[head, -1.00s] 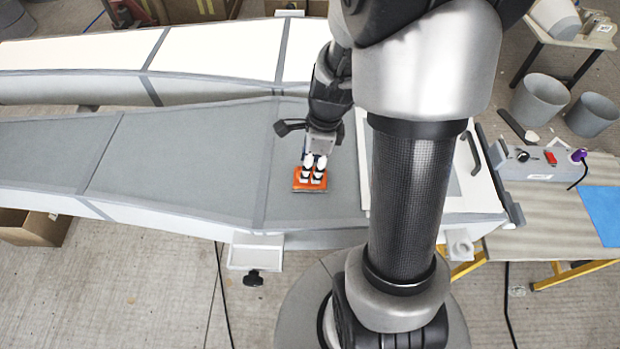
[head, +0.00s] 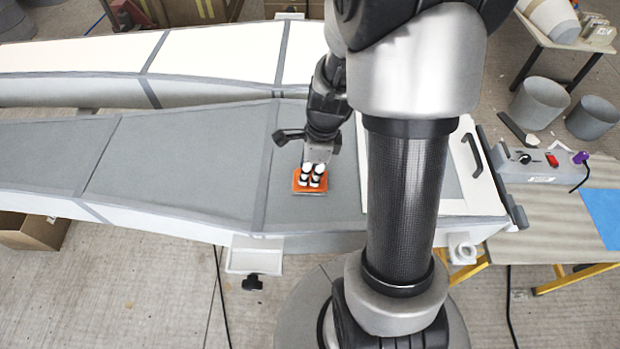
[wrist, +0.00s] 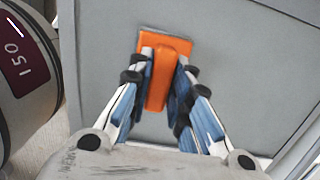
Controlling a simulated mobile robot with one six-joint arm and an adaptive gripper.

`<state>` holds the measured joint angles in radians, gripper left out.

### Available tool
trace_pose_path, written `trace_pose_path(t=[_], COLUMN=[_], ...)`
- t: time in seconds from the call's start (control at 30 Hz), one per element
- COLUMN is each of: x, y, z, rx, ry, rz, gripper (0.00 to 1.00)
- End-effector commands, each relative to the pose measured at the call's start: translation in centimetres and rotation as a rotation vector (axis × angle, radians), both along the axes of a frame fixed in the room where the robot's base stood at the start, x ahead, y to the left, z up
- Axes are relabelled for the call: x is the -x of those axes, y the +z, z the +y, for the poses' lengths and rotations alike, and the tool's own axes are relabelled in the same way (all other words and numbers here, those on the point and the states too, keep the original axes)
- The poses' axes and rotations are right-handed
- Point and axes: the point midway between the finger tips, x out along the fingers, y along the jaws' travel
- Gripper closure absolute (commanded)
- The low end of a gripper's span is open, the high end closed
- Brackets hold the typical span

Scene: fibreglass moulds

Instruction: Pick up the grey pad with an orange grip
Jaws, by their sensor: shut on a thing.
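The pad with an orange grip (head: 300,187) is on or just above the grey mould surface (head: 190,165), near that section's front edge; I cannot tell whether it touches. My gripper (head: 313,178) reaches down from above and is shut on the orange grip, one finger on each side. In the wrist view the gripper's fingertips (wrist: 161,70) press along the grip's sides. The pad's underside is hidden.
A white-framed panel (head: 455,205) with a dark handle lies right of the pad. A grey control box (head: 535,165) stands beyond it. A second, white mould (head: 215,50) runs behind. The grey surface left of the pad is clear.

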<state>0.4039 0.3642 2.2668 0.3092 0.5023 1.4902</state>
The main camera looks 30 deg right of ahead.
Motion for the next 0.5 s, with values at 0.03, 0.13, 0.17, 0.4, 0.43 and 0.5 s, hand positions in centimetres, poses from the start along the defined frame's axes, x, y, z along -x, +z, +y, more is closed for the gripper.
trace_pose_path(t=[0.03, 0.13, 0.17, 0.4, 0.43, 0.5], x=[-0.01, -0.02, -0.02, -0.03, -0.04, -0.05], y=[0.00, 0.01, 0.01, 0.25, 0.41, 0.93], z=[-0.01, -0.01, -0.01, -0.01, -0.01, -0.01], rx=[0.000, 0.001, 0.001, 0.001, 0.001, 0.000], ry=[0.000, 0.000, 0.000, 0.000, 0.000, 0.001], rz=[0.000, -0.001, -0.001, -0.001, -0.001, -0.002], gripper=[1.00, 1.00, 1.00, 1.00, 1.00, 1.00])
